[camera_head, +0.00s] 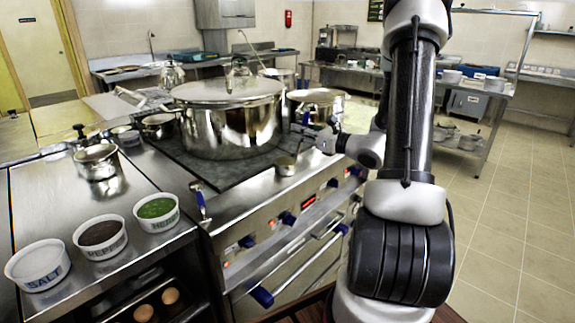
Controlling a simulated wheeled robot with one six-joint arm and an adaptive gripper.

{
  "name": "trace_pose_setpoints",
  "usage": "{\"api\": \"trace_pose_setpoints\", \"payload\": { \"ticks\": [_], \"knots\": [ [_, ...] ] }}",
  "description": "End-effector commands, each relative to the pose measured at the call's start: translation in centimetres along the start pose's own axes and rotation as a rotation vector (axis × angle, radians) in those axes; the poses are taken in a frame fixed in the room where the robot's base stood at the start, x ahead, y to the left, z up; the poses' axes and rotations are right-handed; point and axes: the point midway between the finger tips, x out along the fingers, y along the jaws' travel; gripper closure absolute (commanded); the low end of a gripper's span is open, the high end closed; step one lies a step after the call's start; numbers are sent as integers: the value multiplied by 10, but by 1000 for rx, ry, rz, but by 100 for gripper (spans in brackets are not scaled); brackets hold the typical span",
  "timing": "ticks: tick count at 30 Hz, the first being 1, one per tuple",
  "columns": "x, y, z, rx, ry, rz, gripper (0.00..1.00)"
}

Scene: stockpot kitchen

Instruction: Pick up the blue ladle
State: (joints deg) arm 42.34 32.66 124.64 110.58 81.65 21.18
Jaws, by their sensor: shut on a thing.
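The ladle (286,166) shows a small metal bowl hanging low over the front edge of the range. Its thin handle rises from the bowl toward my gripper, with a small blue part (306,118) above that looks like the handle's top. My gripper (308,137) reaches in from the right, beside the large stockpot, and is shut on the ladle's handle. The fingertips are small here and partly blend with the pots behind. The ladle looks roughly upright, bowl down; I cannot tell whether the bowl touches the range.
A large lidded stockpot (232,120) stands on the dark cooktop, close left of the ladle. A smaller pot (322,98) is behind. Tubs of salt (38,266), pepper (101,238) and green herbs (157,210) sit on the left counter. Open floor (510,220) lies right.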

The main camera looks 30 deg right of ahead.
Motion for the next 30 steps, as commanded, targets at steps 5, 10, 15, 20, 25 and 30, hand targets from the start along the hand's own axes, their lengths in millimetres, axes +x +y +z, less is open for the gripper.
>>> {"api": "trace_pose_setpoints", "payload": {
  "ticks": [5, 10, 15, 20, 25, 30],
  "knots": [
    [0, 0, 0, 0, -1, 0, 100],
    [0, 0, 1, -1, -1, 0, 100],
    [0, 0, 14, -4, -1, 0, 100],
    [0, 0, 44, -8, -3, 1, 100],
    [0, 0, 79, -6, -3, 0, 100],
    [0, 0, 98, -3, -1, 1, 100]
  ]
}}
